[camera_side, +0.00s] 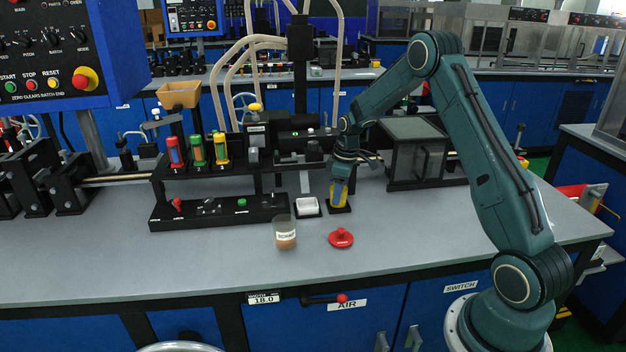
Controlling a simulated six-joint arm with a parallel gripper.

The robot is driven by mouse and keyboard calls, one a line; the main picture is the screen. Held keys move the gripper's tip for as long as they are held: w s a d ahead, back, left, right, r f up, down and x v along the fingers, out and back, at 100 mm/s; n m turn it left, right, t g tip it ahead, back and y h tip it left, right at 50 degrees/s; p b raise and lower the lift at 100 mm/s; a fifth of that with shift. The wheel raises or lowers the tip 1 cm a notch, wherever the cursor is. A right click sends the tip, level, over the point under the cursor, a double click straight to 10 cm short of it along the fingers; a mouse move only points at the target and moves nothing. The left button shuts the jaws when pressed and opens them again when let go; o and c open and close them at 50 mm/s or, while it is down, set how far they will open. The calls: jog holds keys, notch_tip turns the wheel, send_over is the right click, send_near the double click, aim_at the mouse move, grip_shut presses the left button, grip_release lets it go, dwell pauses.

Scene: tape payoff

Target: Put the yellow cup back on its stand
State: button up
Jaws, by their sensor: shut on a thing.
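The yellow cup (334,194) is between the fingers of my gripper (340,186), which points down and is shut on it. The fingers cover part of the cup. The cup is upright, at or just above a small black square stand (338,209) on the grey bench. I cannot tell whether the cup's bottom touches the stand.
A white tray (307,208) stands just left of the stand. A clear beaker (285,232) with brown contents and a red lid (341,239) are in front. A black rack (216,211) holds red, green and yellow tubes. A dark glass-fronted box (414,158) is to the right.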

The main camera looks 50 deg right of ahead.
jog(key=shift+f, duration=0.4)
jog(key=o, duration=0.7)
jog(key=shift+c, duration=0.2)
jog(key=shift+r, duration=0.1)
notch_tip(320, 180, up, 11)
jog(key=s, duration=0.1)
jog(key=shift+d, duration=0.25)
dwell(0.8)
jog(key=shift+s, duration=0.1)
dwell(0.4)
